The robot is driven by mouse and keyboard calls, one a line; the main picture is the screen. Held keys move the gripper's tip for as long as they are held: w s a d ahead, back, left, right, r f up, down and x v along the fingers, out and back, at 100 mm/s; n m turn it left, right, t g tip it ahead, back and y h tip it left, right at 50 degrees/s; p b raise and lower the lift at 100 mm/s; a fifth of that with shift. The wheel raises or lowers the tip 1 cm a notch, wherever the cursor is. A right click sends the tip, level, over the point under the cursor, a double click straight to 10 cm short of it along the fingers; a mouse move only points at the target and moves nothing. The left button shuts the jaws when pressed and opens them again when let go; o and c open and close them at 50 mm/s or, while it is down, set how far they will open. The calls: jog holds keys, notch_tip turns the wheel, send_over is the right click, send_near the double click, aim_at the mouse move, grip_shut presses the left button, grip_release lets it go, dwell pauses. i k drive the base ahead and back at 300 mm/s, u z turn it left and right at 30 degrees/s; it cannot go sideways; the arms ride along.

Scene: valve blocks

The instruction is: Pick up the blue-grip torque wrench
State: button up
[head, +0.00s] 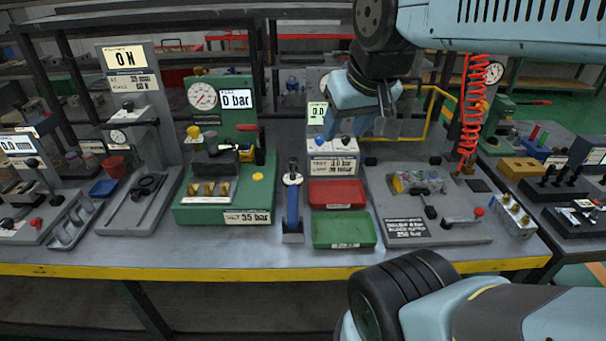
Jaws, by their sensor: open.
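The blue-grip torque wrench (293,210) lies on the bench in the head view, just left of the red and green trays. Its blue grip points toward the front edge, and a round pale dial and dark head are at its far end. My gripper (361,126) is open and empty. It is in the air above the back of the bench, to the right of the wrench and apart from it.
The red tray (337,194) and green tray (344,230) stand close to the wrench's right. A green test stand (221,205) with a gauge is to its left. A grey fixture plate (436,236) and red coiled hose (471,110) are on the right.

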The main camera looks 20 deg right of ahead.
aim_at(293, 162)
jog(key=u, duration=1.35)
jog(key=k, duration=1.35)
jog(key=z, duration=0.85)
jog(key=i, duration=1)
jog(key=u, duration=0.1)
